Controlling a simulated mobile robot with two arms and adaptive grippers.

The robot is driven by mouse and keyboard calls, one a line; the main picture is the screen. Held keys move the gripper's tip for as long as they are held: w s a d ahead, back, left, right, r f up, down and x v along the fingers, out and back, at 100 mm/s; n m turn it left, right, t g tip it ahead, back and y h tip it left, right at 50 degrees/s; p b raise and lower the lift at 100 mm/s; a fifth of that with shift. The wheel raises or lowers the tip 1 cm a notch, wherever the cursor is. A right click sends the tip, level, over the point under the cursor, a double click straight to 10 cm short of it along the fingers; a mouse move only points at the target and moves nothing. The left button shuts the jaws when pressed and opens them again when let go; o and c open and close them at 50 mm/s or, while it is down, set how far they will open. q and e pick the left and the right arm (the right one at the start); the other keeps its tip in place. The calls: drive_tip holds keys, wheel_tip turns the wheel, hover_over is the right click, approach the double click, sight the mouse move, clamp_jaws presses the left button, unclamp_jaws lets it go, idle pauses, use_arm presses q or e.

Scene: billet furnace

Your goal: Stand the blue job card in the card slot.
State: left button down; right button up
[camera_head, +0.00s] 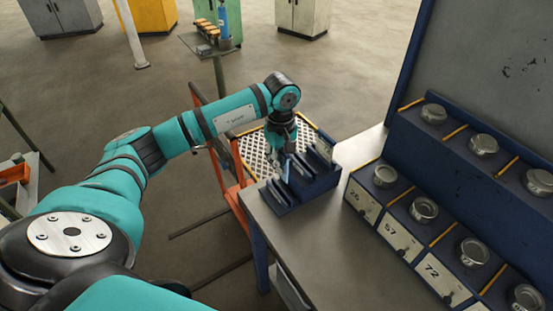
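My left arm reaches in from the left, with its gripper (283,155) pointing down over the dark blue card holder (306,192). The holder is stepped, with several slots, and stands at the left end of the grey bench. A small pale blue card (286,171) shows at the fingertips, and the gripper appears shut on it. The card is roughly upright and just above or at the front part of the holder. I cannot tell whether its lower edge is inside a slot. Other cards, pale and dark, stand in the holder. My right gripper is not in view.
A blue rack (455,214) with numbered labels and several round metal tins fills the right of the bench. The bench top (330,235) between rack and holder is clear. An orange-framed cart with a mesh top (256,153) stands behind the holder.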

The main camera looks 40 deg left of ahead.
sight(279, 184)
use_arm(q)
drive_tip(key=shift+w+a+f+b, duration=0.1)
drive_tip(key=shift+a+f+b, duration=0.25)
drive_tip(key=shift+f, duration=0.45)
drive_tip(key=shift+d+f+b, duration=0.2)
drive_tip(key=shift+f+b, duration=0.25)
drive_tip(key=shift+f, duration=0.8)
drive_tip(key=shift+f+b, duration=0.65)
drive_tip(key=shift+f, duration=0.1)
wheel_tip(279, 184, down, 2)
drive_tip(key=shift+f+b, duration=0.25)
drive_tip(key=shift+b, duration=1)
drive_tip(key=shift+f+b, duration=0.4)
drive_tip(key=shift+f, duration=0.3)
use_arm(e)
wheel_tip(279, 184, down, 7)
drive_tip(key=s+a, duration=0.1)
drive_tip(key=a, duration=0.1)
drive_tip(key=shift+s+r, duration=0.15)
